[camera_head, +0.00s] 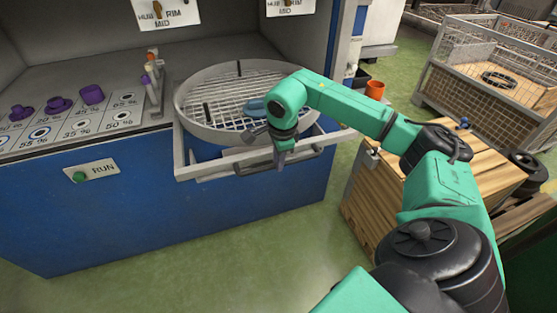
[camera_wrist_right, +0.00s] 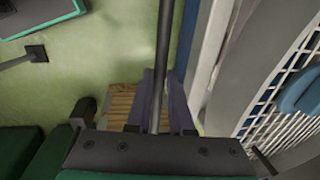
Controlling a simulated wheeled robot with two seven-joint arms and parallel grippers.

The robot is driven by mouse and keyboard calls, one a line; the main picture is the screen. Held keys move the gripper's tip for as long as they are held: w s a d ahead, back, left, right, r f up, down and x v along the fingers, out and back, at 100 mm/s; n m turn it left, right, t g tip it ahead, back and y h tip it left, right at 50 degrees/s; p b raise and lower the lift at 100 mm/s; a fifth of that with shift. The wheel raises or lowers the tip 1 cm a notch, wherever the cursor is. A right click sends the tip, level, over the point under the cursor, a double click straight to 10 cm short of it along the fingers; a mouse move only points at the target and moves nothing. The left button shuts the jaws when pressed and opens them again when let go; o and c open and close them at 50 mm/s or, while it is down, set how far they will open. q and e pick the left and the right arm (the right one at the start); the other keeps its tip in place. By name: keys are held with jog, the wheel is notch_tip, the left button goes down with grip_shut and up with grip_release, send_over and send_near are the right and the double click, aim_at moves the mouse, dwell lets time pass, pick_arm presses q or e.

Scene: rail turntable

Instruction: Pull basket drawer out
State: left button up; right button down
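The basket drawer (camera_head: 228,168) is a pale grey frame that juts out from the front of the blue cabinet. It carries a round basket (camera_head: 180,100) with a white grid floor and a blue object (camera_head: 254,108) in it. A dark bar handle (camera_wrist_right: 164,45) runs along the drawer front. My right gripper (camera_head: 281,160) points down at this handle. In the right wrist view the bar lies between its two fingers (camera_wrist_right: 163,100), which look closed on it. The exact contact is partly hidden. My left gripper is in neither view.
The blue cabinet (camera_head: 150,210) has a RUN plate (camera_head: 92,171) and several purple knobs on its top. A wooden crate (camera_head: 372,215) stands close right of the drawer. A wire cage bin (camera_head: 490,80) is farther back. Green floor in front of the cabinet is clear.

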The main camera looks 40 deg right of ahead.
jog(key=c, duration=0.8)
grip_release()
jog(key=shift+r, duration=0.1)
jog(key=s+r, duration=0.1)
jog(key=r, duration=0.8)
jog(key=s+a+r, duration=0.1)
jog(key=r, duration=0.4)
jog(key=shift+s, duration=0.3)
